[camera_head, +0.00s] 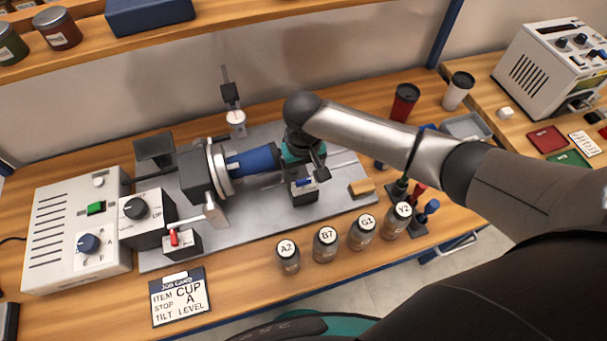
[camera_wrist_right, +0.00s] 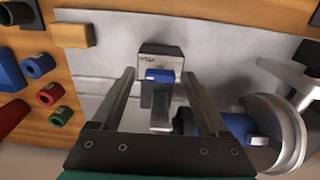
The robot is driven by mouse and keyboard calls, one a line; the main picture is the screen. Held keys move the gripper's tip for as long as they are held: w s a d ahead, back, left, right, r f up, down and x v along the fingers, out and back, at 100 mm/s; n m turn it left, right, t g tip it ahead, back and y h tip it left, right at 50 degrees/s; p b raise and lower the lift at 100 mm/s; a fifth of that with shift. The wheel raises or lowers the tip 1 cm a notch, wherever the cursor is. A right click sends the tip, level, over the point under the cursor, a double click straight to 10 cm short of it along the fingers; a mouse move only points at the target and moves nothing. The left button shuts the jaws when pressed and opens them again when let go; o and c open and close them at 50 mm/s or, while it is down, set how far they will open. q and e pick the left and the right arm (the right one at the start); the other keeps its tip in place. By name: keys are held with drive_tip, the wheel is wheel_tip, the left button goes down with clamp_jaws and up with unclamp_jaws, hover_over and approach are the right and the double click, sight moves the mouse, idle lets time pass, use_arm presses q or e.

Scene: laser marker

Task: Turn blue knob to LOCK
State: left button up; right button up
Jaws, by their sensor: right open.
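A small grey block with a blue knob (camera_head: 304,184) on it stands on the grey plate. The blue knob (camera_wrist_right: 160,75) also shows in the right wrist view, bar-shaped on the block's face; the small lettering beside it is too blurred to read. My right gripper (camera_wrist_right: 159,80) is open, with one finger on each side of the knob and visible gaps to both. In the head view, my right gripper (camera_head: 306,173) is just above the block, and its arm comes from the right. A second, round blue knob (camera_head: 88,243) is on the white box at left. My left gripper is out of view.
A blue cylinder (camera_head: 253,161) in a round chuck (camera_head: 217,168) lies left of my right gripper. Several labelled bottles (camera_head: 325,244) stand along the front. A wooden block (camera_head: 361,188) is to the right, and a job card (camera_head: 180,296) lies at front left.

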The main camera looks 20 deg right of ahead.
clamp_jaws()
idle(0.5)
drive_tip(key=n+p, duration=0.2)
drive_tip(key=shift+r+n+p, duration=0.2)
drive_tip(key=shift+n+p, duration=0.2)
drive_tip(key=n+p, duration=0.2)
drive_tip(key=n, duration=0.2)
drive_tip(key=shift+f+n, duration=0.1)
drive_tip(key=shift+n, duration=0.2)
drive_tip(key=n+p, duration=0.2)
drive_tip(key=n, duration=0.8)
drive_tip(key=shift+n, duration=0.4)
